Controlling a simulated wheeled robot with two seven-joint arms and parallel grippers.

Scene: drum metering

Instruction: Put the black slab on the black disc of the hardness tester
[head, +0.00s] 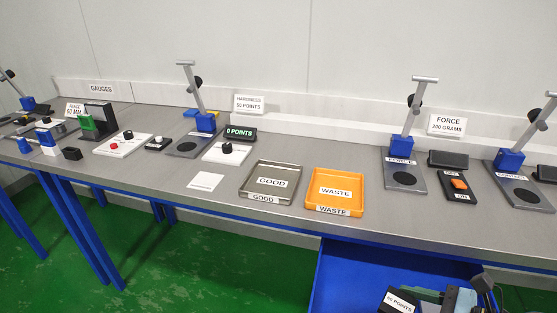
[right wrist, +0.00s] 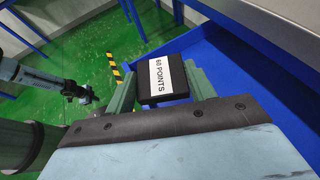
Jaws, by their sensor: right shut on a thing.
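The black slab (head: 393,303) has a white label that appears to read "60 POINTS". It shows in the right wrist view (right wrist: 144,82) between the green fingers of my right gripper (right wrist: 163,84), shut on its sides. In the head view this gripper (head: 428,299) is at the bottom right, low in front of the bench. The hardness tester (head: 204,122), with a blue block and grey post, stands on the bench left of centre. Its black disc (head: 187,146) is bare. My left gripper (right wrist: 84,95) is small at the left of the right wrist view; its jaws are unclear.
A display (head: 240,133) reads "0 POINTS"; a knob box (head: 226,152) stands before it. A GOOD tray (head: 248,183) and an orange WASTE tray (head: 312,182) lie to the right. A blue surface (head: 340,275) is below the bench edge.

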